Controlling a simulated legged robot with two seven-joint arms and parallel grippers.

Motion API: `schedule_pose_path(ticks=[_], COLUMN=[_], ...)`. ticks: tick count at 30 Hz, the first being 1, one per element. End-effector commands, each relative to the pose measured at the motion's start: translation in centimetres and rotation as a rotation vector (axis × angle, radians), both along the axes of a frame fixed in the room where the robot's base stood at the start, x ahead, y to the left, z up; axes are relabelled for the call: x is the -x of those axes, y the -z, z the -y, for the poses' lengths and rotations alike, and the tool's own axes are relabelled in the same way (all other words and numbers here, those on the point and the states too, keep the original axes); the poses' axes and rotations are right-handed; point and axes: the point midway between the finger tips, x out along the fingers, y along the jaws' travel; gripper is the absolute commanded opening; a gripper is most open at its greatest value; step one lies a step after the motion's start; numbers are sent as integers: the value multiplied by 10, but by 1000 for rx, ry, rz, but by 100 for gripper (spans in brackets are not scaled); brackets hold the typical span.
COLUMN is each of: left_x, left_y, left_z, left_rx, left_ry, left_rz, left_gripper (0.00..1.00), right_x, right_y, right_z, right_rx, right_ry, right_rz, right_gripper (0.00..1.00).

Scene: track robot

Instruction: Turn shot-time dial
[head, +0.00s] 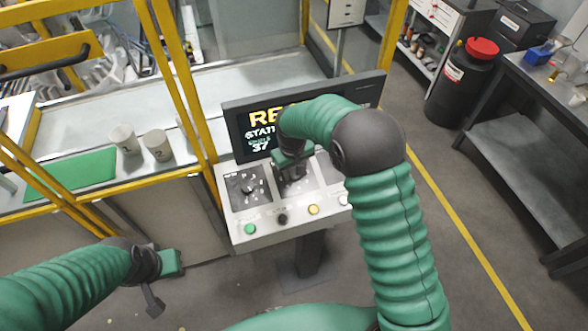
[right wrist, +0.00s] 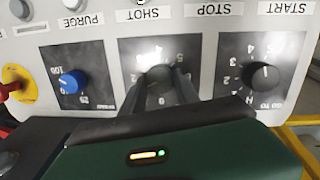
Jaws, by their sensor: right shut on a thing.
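The control panel (head: 240,215) stands under a dark screen in the head view. My right gripper (head: 292,178) reaches down onto its middle dial. In the right wrist view, upside down, the fingers of my right gripper (right wrist: 163,92) are shut on the middle dial's dark knob (right wrist: 158,74). The scale of the middle dial (right wrist: 130,60) shows digits around the knob, partly covered by the fingers. The knob's pointer is not clear. My left gripper (head: 168,263) hangs low, left of the panel, away from it; its jaws are not clear.
A black-knobbed dial (right wrist: 262,75) and a blue-knobbed dial (right wrist: 72,82) flank the middle one. A green button (head: 250,229) and a yellow button (head: 313,210) sit along the panel's front. The screen (head: 238,130) is partly hidden by my right arm. Yellow frame posts (head: 180,85) stand left.

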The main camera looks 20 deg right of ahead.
Motion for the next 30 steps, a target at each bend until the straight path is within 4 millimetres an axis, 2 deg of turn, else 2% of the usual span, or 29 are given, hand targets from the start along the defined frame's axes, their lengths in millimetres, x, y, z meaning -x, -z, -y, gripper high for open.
schedule_pose_path(ticks=[1,16,17,18,21,30], left_x=[0,0,0,0,0,0], left_y=[1,1,1,1,1,1], left_z=[0,0,0,0,0,0], left_rx=[0,0,0,0,0,0], left_ry=[0,0,0,0,0,0], left_rz=[0,0,0,0,0,0], left_gripper=[0,0,0,0,0,0], right_x=[6,6,6,6,5,1], right_y=[5,5,5,4,4,1], right_z=[0,0,1,1,1,1], right_rx=[3,7,7,7,7,7], right_ry=[-7,-20,-20,-20,-20,-20], right_rz=[-19,-19,-19,-18,-15,-8], right_gripper=[0,0,41,46,59,59])
